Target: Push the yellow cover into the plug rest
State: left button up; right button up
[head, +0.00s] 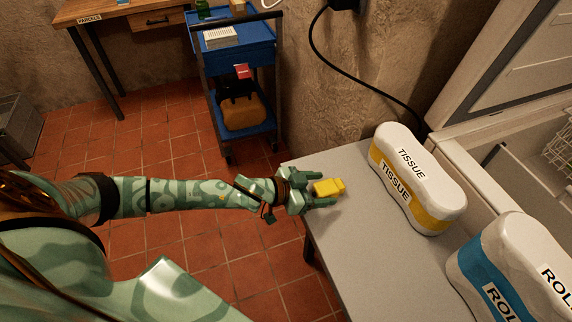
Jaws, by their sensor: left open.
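The yellow cover (329,187) is a small yellow block near the left edge of the grey table (350,255). My left gripper (322,188) reaches in from the left, low over that table edge. It is open, with a finger on either side of the cover; whether either finger touches it I cannot tell. Part of the cover is hidden by the gripper. I cannot make out a plug rest in this view. My right gripper is not in view.
A white and yellow tissue pack (417,178) stands right of the cover, with a white and blue roll pack (515,270) nearer. A blue trolley (240,50) stands behind. A black cable (345,70) hangs on the wall. The table's front middle is clear.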

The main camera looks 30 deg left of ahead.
pick_arm(q)
jog(key=p+v, duration=0.2)
jog(key=v, duration=1)
jog(key=shift+p, duration=0.35)
jog(key=shift+s, duration=0.15)
jog(key=s+a+f+n+g+y, duration=0.1)
jog(key=s+a+f+n+y, duration=0.2)
jog(key=f, duration=0.7)
jog(key=s+a+f+y, duration=0.3)
jog(key=a+f, duration=0.2)
jog(key=f, duration=0.5)
jog(key=s+d+f+g+y, duration=0.1)
jog(key=s+f+g, duration=0.2)
jog(key=s+f, duration=0.4)
jog(key=s+f+n+g+y, duration=0.1)
jog(key=s+f+g, duration=0.2)
jog(key=s+f, duration=0.5)
jog(key=s, duration=0.7)
jog(key=shift+s+d, duration=0.3)
jog(key=shift+d, duration=0.1)
jog(key=shift+o, duration=0.4)
jog(key=s+d+f+g, duration=0.1)
jog(key=s+d, duration=0.1)
jog(key=s, duration=0.4)
jog(key=s+d+f+g, duration=0.1)
jog(key=s+d+g, duration=0.1)
jog(key=s, duration=0.4)
jog(key=shift+s+d, duration=0.4)
jog(key=shift+d, duration=0.05)
jog(key=shift+f, duration=0.15)
